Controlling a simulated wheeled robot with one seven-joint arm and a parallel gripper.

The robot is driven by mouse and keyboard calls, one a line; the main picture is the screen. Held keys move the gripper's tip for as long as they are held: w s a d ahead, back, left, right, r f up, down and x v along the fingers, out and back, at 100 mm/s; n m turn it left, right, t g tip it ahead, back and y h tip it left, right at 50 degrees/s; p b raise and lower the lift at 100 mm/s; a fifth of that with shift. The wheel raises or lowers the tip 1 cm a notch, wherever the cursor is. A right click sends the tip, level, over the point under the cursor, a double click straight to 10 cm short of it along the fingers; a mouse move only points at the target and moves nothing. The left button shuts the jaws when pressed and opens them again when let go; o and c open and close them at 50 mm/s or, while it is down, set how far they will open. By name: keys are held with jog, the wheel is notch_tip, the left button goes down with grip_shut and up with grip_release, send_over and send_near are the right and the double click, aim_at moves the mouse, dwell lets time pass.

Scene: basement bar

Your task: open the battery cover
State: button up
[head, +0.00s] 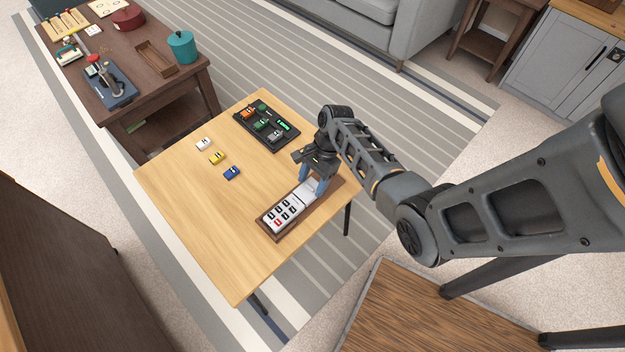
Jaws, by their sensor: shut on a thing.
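A white device (282,214) with several black buttons and a red one lies in a brown wooden tray (263,222) on the light wood table. Its far part is a plain pale panel, which I take for the battery cover (304,192). My gripper (314,187) reaches down over this far end, its blue fingers on the cover. It is shut on the cover, though the contact is small in the head view and partly hidden by the fingers. I cannot tell whether the cover has shifted.
A black tray (267,127) with several coloured pieces stands at the table's far side. A white (203,144), a yellow (217,158) and a blue piece (232,173) lie left of the device. The table's near left is clear. A dark cluttered table (150,95) stands behind.

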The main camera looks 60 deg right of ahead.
jog(key=c, duration=0.9)
jog(key=d, duration=0.2)
jog(key=s+d, duration=0.1)
jog(key=d, duration=0.2)
jog(key=shift+s, duration=0.2)
jog(key=shift+a, duration=0.1)
jog(key=o, duration=1.6)
jog(key=shift+c, duration=0.2)
jog(key=v, duration=0.7)
jog(key=shift+r+p, duration=0.35)
jog(key=shift+p, duration=0.1)
